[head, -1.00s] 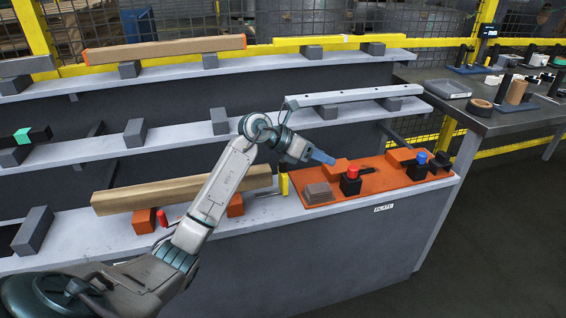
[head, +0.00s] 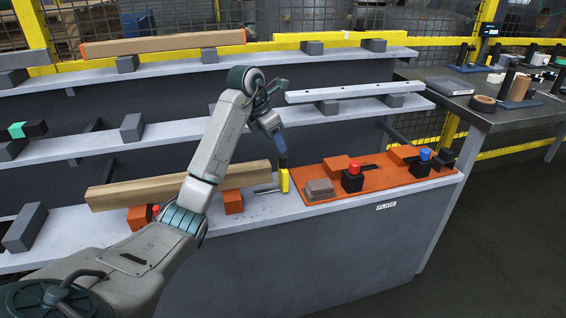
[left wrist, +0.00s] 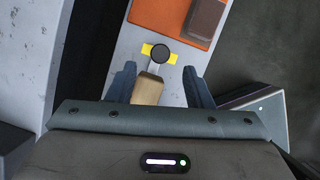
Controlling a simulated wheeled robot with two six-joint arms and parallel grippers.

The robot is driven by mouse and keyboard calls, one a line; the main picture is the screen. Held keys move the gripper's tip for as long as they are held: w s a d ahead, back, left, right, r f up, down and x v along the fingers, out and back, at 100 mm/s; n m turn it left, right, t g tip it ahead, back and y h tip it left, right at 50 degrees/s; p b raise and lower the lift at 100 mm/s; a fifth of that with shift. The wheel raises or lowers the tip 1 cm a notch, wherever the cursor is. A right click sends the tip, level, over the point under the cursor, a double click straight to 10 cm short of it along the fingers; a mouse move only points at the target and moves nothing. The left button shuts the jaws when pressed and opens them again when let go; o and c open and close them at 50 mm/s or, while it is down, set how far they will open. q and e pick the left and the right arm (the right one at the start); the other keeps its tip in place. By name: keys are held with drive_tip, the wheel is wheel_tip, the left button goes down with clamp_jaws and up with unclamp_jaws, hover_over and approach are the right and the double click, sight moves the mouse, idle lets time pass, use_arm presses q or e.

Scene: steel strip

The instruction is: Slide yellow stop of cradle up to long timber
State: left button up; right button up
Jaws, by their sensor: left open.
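The long timber (head: 165,186) lies across orange cradle blocks (head: 232,202) on the lowest shelf; its end (left wrist: 147,90) shows in the left wrist view. The yellow stop (head: 285,182) with a black knob stands a short gap to the right of the timber's end, on a grey rod (head: 266,190). In the left wrist view the yellow stop (left wrist: 171,58) sits ahead, its middle hidden by the round black knob (left wrist: 160,54). My left gripper (left wrist: 160,85) is open, pointing down above the stop, with the knob between its finger lines. My right gripper is out of view.
An orange plate (head: 320,204) right of the stop carries a stack of grey-brown plates (head: 320,189), a red-topped block (head: 353,176) and a blue-topped block (head: 420,165).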

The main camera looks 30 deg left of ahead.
sight(283, 156)
use_arm(q)
drive_tip(key=shift+b+x, duration=0.65)
drive_tip(key=shift+x, duration=0.3)
drive_tip(key=shift+b+x, duration=0.3)
drive_tip(key=shift+x, duration=2.35)
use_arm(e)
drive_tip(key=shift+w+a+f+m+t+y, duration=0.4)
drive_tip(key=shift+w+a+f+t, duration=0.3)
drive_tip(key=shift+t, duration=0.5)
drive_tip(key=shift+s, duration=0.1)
